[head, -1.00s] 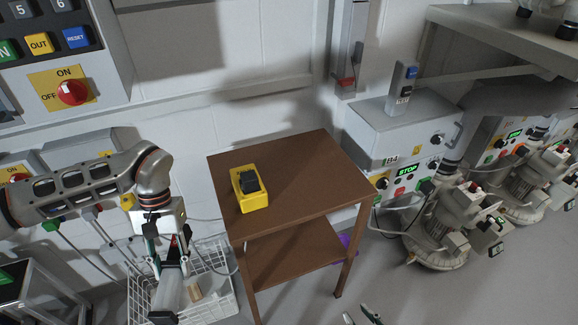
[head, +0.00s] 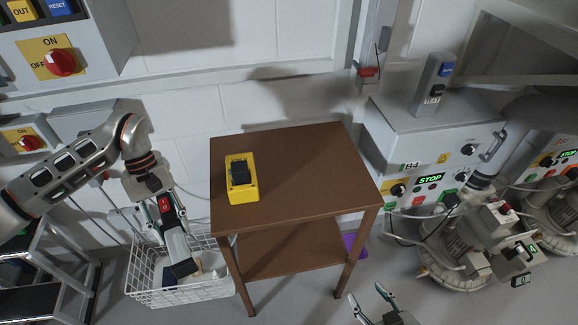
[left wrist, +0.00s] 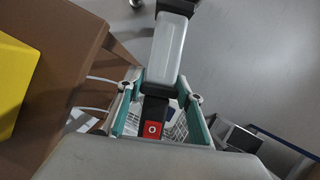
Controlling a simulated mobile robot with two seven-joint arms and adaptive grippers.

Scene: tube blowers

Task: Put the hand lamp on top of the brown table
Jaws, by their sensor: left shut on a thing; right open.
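The hand lamp (head: 176,245) is a long grey body with a black end and a red switch. My left gripper (head: 168,212) is shut on it near the red switch, and the lamp hangs tilted over the white wire basket, left of the brown table. In the left wrist view the lamp (left wrist: 168,52) sticks out beyond the fingers of the gripper (left wrist: 157,108). The brown table (head: 300,180) has a flat top and a lower shelf. My right gripper (head: 373,303) is open and empty at the bottom edge, in front of the table.
A yellow box with a black top (head: 241,186) stands on the table's left part; the rest of the top is clear. The white wire basket (head: 150,297) stands on the floor, left of the table. Machines with a control box (head: 436,140) stand to the right.

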